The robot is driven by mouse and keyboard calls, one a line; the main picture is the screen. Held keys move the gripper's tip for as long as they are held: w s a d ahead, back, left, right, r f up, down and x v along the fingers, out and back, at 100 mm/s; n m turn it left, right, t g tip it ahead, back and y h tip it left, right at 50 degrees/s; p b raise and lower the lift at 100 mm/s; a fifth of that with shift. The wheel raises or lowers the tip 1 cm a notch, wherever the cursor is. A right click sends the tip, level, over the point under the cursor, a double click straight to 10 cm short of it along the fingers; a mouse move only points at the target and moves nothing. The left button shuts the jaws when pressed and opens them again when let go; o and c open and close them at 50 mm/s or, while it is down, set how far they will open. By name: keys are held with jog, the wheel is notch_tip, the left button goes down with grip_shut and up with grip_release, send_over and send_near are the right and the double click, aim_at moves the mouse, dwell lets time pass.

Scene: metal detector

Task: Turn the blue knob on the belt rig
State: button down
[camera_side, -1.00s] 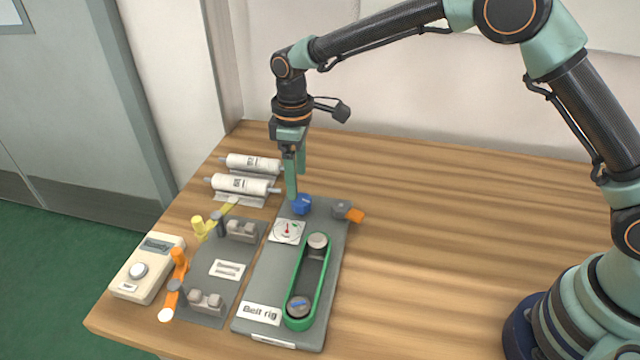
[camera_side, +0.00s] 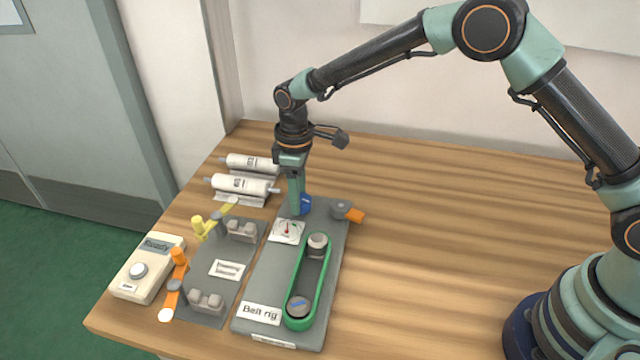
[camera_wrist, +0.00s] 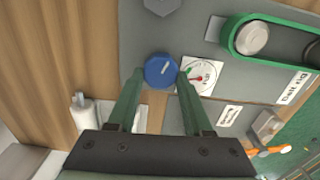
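The blue knob (camera_side: 306,205) sits at the back of the grey belt rig (camera_side: 262,283), beside a dial gauge (camera_side: 287,231) with a red needle. In the wrist view the round blue knob (camera_wrist: 161,70) has a pale pointer mark and lies between my fingertips. My gripper (camera_wrist: 160,75) is open, with one finger on each side of the knob; I cannot tell whether either finger touches it. In the side view my gripper (camera_side: 298,208) points straight down at the knob and hides part of it.
A green belt (camera_side: 327,285) runs round two pulleys on the rig. Left are a plate with yellow and orange levers, a cream box (camera_side: 150,268) and two white rollers (camera_side: 240,184).

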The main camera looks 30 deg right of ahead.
jog(key=shift+m, duration=0.3)
jog(key=m, duration=0.3)
jog(key=shift+w, duration=0.1)
jog(key=shift+d+m, duration=0.15)
jog(key=shift+m, duration=1.95)
jog(key=shift+w+r, duration=0.1)
jog(key=shift+c, duration=1.5)
grip_release()
